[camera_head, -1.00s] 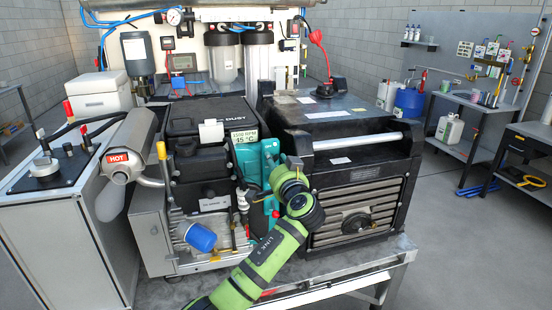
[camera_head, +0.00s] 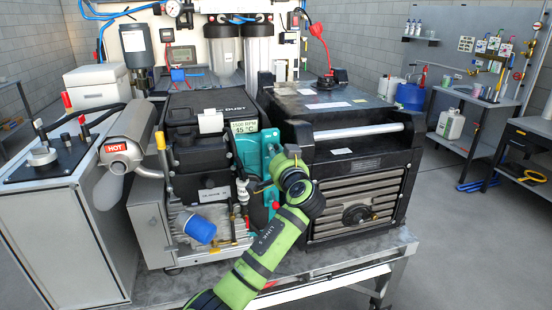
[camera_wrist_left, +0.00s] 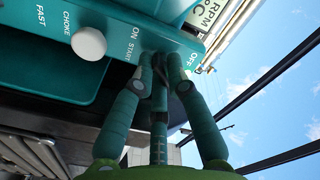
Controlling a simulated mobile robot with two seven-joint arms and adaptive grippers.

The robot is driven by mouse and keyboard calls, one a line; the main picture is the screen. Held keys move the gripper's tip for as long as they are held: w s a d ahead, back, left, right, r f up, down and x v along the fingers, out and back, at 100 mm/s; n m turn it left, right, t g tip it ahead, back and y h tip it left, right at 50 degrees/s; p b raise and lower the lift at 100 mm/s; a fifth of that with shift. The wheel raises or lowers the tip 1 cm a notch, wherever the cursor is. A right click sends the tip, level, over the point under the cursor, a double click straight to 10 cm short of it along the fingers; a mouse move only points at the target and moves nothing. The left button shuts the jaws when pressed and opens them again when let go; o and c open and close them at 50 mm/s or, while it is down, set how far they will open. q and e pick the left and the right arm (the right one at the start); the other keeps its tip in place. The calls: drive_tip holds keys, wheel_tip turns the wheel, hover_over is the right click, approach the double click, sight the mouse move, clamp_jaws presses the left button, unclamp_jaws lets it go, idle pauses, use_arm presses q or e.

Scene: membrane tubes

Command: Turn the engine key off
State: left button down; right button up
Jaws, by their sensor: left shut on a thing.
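The teal engine control panel (camera_head: 248,152) sits between the black engine cover and the dark generator box. In the left wrist view the panel (camera_wrist_left: 115,55) carries ON, START and OFF labels around the key's place, plus CHOKE and FAST. My left gripper (camera_wrist_left: 160,62) is shut on the engine key, its fingertips pressed together close to the panel between START and OFF. The key is mostly hidden by the fingers, so its exact angle cannot be told. In the head view my green left arm covers the key and most of the gripper. My right gripper is not in view.
A white choke knob (camera_wrist_left: 89,43) is beside the fingers. The dark generator box (camera_head: 355,175) stands close right of my arm. A HOT-marked exhaust cylinder (camera_head: 128,140) and a blue cap (camera_head: 201,229) are at left. Open floor lies to the right.

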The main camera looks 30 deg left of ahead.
use_arm(q)
drive_tip(key=shift+w+n+b, duration=0.1)
drive_tip(key=shift+n+b, duration=3.9)
drive_tip(key=shift+b, duration=1.75)
drive_tip(key=shift+r, duration=0.1)
drive_tip(key=c, duration=1.3)
unclamp_jaws()
drive_tip(key=shift+d, duration=0.1)
drive_tip(key=v, duration=1.2)
